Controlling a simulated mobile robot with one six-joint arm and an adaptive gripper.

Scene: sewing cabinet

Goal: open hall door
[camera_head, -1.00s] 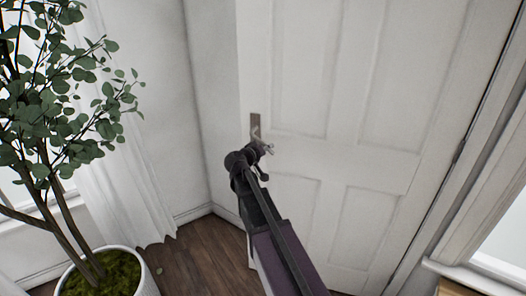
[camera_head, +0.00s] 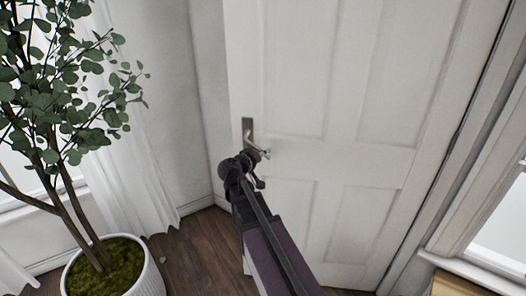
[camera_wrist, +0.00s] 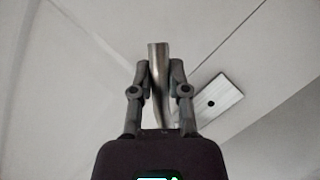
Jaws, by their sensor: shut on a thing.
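The white panelled hall door (camera_head: 330,150) fills the middle and right of the head view. Its left edge stands out in front of the wall corner, so it looks ajar. A metal handle plate (camera_head: 247,127) is near that edge, with a lever handle (camera_head: 250,140) on it. My gripper (camera_head: 262,165) is at the lever. In the wrist view, the gripper's two fingers (camera_wrist: 160,82) are shut on the curved metal lever (camera_wrist: 158,52), which runs between them. The plate with a dark hole (camera_wrist: 211,103) shows to the right there. The lever's lower part is partly hidden by the gripper.
A window sill and a wooden piece (camera_head: 455,286) are at the lower right.

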